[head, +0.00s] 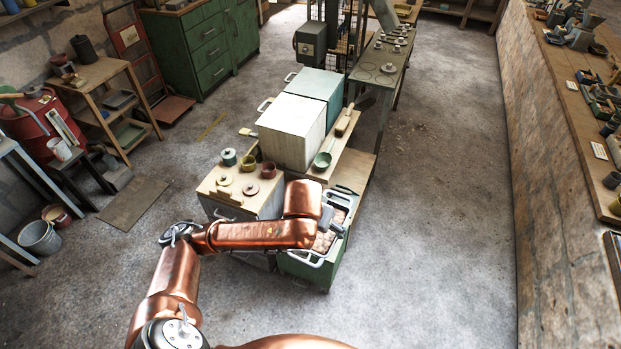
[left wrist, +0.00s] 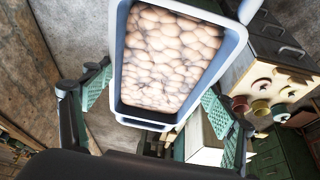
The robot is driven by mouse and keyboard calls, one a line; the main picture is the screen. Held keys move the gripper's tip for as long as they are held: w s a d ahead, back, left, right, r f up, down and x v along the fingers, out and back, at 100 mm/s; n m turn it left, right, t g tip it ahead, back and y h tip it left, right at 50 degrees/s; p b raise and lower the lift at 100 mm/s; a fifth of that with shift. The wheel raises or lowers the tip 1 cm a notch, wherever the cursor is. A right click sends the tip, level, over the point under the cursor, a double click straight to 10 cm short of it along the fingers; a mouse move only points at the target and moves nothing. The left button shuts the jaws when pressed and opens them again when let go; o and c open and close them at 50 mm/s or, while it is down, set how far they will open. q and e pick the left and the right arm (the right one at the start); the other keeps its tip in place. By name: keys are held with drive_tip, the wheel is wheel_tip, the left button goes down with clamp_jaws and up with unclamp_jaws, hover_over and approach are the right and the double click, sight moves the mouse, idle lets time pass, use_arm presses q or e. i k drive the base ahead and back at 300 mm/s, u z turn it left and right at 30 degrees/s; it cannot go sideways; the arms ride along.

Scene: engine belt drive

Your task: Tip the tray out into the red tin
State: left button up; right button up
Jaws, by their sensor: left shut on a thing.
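The pale-rimmed tray (left wrist: 122,62) fills the middle of the left wrist view and is full of rounded brown lumps (left wrist: 165,60). In the head view the tray (head: 300,257) is at the front, over a green cabinet, partly hidden by my arm. My left gripper (head: 329,219) is shut on the tray; its green-padded fingers (left wrist: 156,82) show on either side of it. I cannot tell whether the tray touches the cabinet. The red tin (head: 268,170) stands open on the wooden-topped cabinet to the left; it also shows in the left wrist view (left wrist: 240,103). My right gripper is not seen.
A teal tin (head: 228,157) and a yellow tin (head: 248,163) stand beside the red one, with round lids (head: 250,188) in front. A large white box (head: 290,130) stands behind. A green ladle (head: 322,160) lies on the board. The floor to the right is clear.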

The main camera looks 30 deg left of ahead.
sight(269, 169)
drive_tip(key=z, duration=0.1)
drive_tip(key=k, duration=0.25)
drive_tip(key=z, duration=0.65)
drive_tip(key=i, duration=1.4)
drive_tip(key=u, duration=0.55)
drive_tip(key=i, duration=1)
drive_tip(key=u, duration=1.5)
drive_tip(key=i, duration=0.65)
drive_tip(key=u, duration=0.6)
